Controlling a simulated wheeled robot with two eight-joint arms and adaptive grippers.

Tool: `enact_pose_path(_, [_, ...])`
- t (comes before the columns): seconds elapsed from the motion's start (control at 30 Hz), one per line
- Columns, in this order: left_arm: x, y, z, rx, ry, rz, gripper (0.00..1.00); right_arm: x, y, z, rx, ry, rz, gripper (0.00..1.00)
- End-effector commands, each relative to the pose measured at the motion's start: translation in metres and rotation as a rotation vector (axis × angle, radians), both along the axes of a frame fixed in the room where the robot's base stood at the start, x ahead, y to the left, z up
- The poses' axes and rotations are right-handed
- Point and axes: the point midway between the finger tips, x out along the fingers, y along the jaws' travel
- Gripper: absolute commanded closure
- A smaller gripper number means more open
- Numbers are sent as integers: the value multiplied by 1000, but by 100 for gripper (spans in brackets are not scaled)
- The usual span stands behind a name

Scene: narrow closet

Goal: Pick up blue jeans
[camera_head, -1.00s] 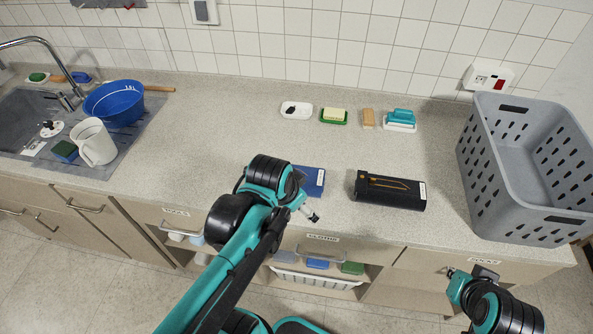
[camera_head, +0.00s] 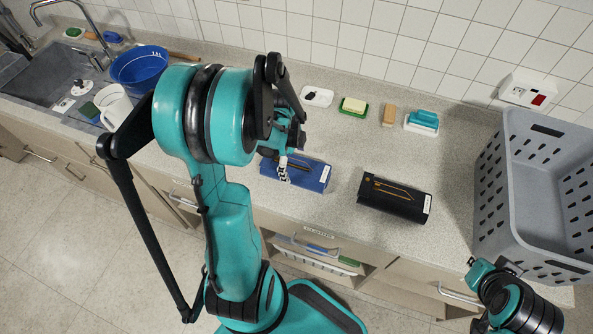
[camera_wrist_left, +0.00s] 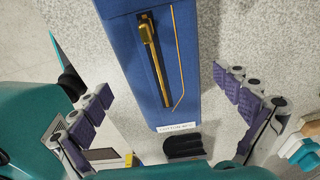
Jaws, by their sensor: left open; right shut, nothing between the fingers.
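The blue jeans (camera_head: 318,176) lie folded flat on the counter with a white label at the right end. In the left wrist view the blue fabric (camera_wrist_left: 132,57) shows a gold line and a gold shape on top, with the label at its near end. My left gripper (camera_head: 286,168) is over the left part of the jeans. In the left wrist view its open fingers (camera_wrist_left: 168,105) stand apart on either side of the label end, with nothing gripped. Their exact height above the cloth is hard to tell. My right gripper (camera_head: 480,268) is shut and empty at the lower right, by the counter's front edge.
A folded black garment (camera_head: 395,198) lies to the right of the jeans. A grey perforated basket (camera_head: 490,190) stands at the right. Soap dishes (camera_head: 317,96) and a teal brush (camera_head: 423,120) line the back. A blue basin (camera_head: 138,70) stands by the sink.

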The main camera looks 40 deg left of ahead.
Motion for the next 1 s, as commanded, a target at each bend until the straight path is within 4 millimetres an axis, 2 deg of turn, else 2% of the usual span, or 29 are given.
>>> enact_pose_path(0.1, [2, -3, -22, 0, 0, -1, 0, 0, 0, -9, 0, 0, 0, 100])
enact_pose_path(0.2, [2, -4, -34, 0, -1, 0, 0, 0, 0, -13, 0, 0, 0, 100])
enact_pose_path(0.5, [2, -5, -39, 0, -1, 0, 0, 0, 0, -13, 0, 0, 0, 100])
enact_pose_path(0.53, [2, -5, -39, 0, -1, 0, 3, 0, 0, -13, 0, 0, 0, 100])
enact_pose_path(0.7, [2, -5, -39, 0, -1, 0, 48, 0, 0, -13, 0, 0, 0, 100])
enact_pose_path(0.77, [2, -5, -39, 0, -1, 0, 62, 0, 0, -13, 0, 0, 0, 100])
enact_pose_path(1.0, [2, -5, -38, 0, -1, 1, 62, 0, 0, -13, 0, 0, 0, 100])
